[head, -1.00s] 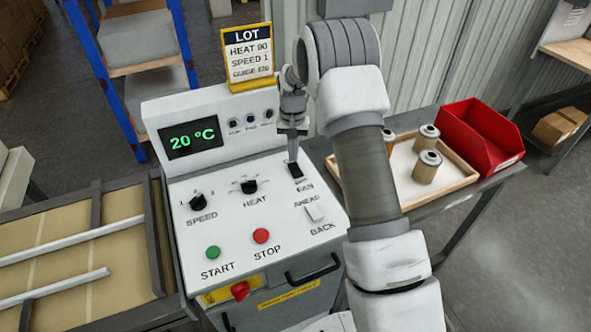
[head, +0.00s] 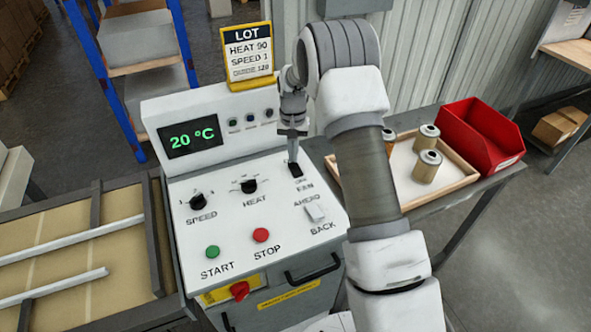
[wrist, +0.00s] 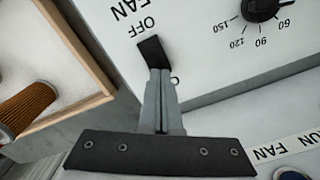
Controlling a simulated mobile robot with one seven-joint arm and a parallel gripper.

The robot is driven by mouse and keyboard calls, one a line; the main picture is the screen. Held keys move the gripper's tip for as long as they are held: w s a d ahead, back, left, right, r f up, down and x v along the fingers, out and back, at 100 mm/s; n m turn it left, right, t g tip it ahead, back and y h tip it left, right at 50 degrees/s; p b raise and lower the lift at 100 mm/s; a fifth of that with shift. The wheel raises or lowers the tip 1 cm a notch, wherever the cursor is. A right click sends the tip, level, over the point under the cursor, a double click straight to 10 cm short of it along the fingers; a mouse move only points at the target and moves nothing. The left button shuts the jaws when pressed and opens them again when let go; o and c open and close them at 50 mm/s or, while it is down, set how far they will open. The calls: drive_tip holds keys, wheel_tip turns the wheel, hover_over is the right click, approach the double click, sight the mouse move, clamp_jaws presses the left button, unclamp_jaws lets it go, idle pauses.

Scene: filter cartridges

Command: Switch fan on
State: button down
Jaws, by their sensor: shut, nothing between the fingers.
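The fan switch (head: 296,170) is a small black rocker on the white control panel (head: 185,240), above the FAN label. In the wrist view the black fan switch (wrist: 153,52) shows next to the words OFF and FAN. My gripper (head: 292,158) is shut and empty, pointing down at the switch. In the wrist view the fingertips of my gripper (wrist: 159,72) are at the switch's near end and seem to touch it. The fingers hide part of that end. I cannot tell which way the rocker is tipped.
The panel also has a SPEED knob (head: 197,202), a HEAT knob (head: 249,186), a green START button (head: 212,252), a red STOP button (head: 261,235) and an AHEAD/BACK switch (head: 315,213). A display (head: 190,136) reads 20 °C. A wooden tray (head: 462,178) with filter cartridges stands right, beside a red bin (head: 480,130).

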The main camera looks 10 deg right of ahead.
drive_tip(key=shift+f+b, duration=0.5)
drive_tip(key=shift+f, duration=0.3)
drive_tip(key=shift+r+p, duration=1.9)
drive_tip(key=shift+r, duration=1.65)
drive_tip(key=shift+r, duration=0.1)
drive_tip(key=s+r+n+t, duration=0.1)
drive_tip(key=s+r, duration=0.6)
drive_tip(key=r, duration=0.3)
drive_tip(key=s+r+n+t, duration=0.1)
drive_tip(key=s+r+t, duration=0.1)
drive_tip(key=s+r, duration=0.65)
drive_tip(key=s+r+n+t, duration=0.1)
drive_tip(key=s+r, duration=0.1)
drive_tip(key=s, duration=0.8)
drive_tip(key=s+r+t, duration=0.1)
drive_tip(key=s+r, duration=0.1)
drive_tip(key=s, duration=0.8)
drive_tip(key=shift+r+n+t, duration=0.3)
drive_tip(key=shift+r+n, duration=0.05)
drive_tip(key=shift+n, duration=0.05)
